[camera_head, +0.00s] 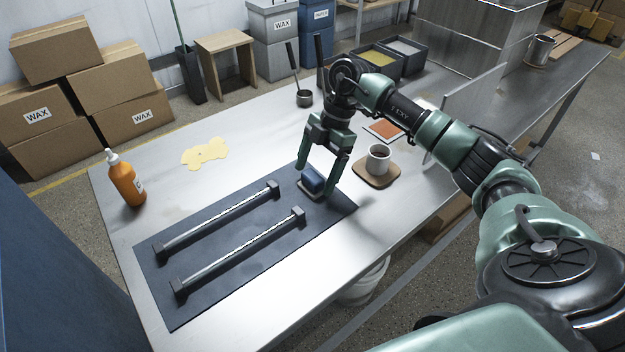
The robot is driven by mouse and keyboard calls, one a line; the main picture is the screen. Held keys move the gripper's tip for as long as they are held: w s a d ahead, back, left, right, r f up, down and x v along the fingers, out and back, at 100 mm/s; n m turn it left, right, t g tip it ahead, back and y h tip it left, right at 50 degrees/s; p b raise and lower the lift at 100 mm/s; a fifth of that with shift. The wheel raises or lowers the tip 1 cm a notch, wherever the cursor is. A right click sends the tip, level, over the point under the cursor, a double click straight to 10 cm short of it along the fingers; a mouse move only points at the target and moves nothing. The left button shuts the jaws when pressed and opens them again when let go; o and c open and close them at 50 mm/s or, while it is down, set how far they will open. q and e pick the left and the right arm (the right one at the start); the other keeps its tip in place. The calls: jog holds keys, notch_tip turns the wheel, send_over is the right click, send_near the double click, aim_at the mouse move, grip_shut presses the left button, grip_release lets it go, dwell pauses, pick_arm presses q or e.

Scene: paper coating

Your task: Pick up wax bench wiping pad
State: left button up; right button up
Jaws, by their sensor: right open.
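The wiping pad (313,180) is a small blue block with a pale underside. It lies at the far right end of the dark mat (240,262) on the metal bench. My right gripper (316,184) points down over the pad, with its fingers open on either side of it. I cannot tell whether the fingers touch the pad. My left gripper is not in view.
Two metal rails (240,252) lie on the mat. An orange bottle (127,182) and a yellow wax patch (204,152) are to the left. A cup (378,158) on a wooden coaster (376,177) stands close to the right of my gripper.

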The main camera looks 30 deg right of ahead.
aim_at(313, 175)
jog(key=shift+x, duration=1.05)
jog(key=c, duration=1.5)
notch_tip(313, 175, up, 20)
jog(key=shift+r+b, duration=0.1)
jog(key=shift+b, duration=0.35)
